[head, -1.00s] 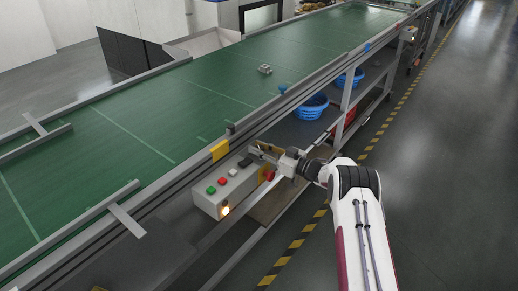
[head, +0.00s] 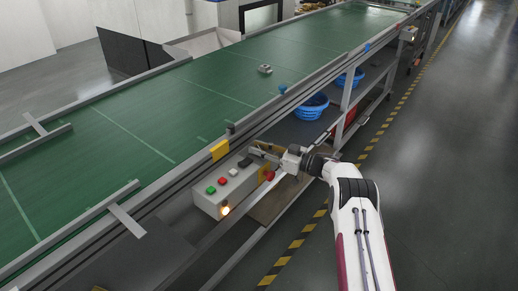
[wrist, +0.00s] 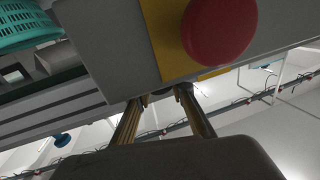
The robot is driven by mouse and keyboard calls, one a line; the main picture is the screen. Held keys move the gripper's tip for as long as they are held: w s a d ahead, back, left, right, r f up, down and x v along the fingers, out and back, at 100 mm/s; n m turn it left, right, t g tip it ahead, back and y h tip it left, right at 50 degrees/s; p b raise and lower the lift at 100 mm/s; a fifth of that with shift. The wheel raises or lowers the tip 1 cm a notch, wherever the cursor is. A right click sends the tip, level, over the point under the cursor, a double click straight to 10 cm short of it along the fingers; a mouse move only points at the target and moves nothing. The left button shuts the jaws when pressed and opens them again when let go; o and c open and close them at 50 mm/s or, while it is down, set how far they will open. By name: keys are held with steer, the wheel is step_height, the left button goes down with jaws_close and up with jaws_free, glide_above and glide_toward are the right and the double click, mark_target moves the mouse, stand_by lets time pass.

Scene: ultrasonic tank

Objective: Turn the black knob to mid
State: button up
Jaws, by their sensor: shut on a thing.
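The black knob (head: 245,162) is on top of the grey control box (head: 207,202), at the box's far right end in the head view. It is small there, and its pointer position cannot be read. My gripper (head: 254,152) reaches in from the right, with its fingertips at the knob. In the wrist view the two fingers of my gripper (wrist: 158,98) stand apart, their tips passing behind the edge of the box (wrist: 110,45). The knob is hidden in that view. My gripper is shut on the knob.
A red mushroom button (head: 269,175) on a yellow plate sits close under my gripper; the button (wrist: 220,28) looms large in the wrist view. Green (head: 211,190) and red (head: 222,181) buttons are on the box. The green conveyor (head: 150,125) runs behind; blue baskets (head: 311,106) are on the shelf.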

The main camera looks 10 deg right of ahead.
steer(key=shift+f, duration=0.1)
steer(key=o, duration=1.1)
steer(key=shift+o, duration=0.2)
steer(key=shift+s+d, duration=0.35)
steer(key=shift+d, duration=0.25)
steer(key=v, duration=1)
steer(key=shift+s+d, duration=0.25)
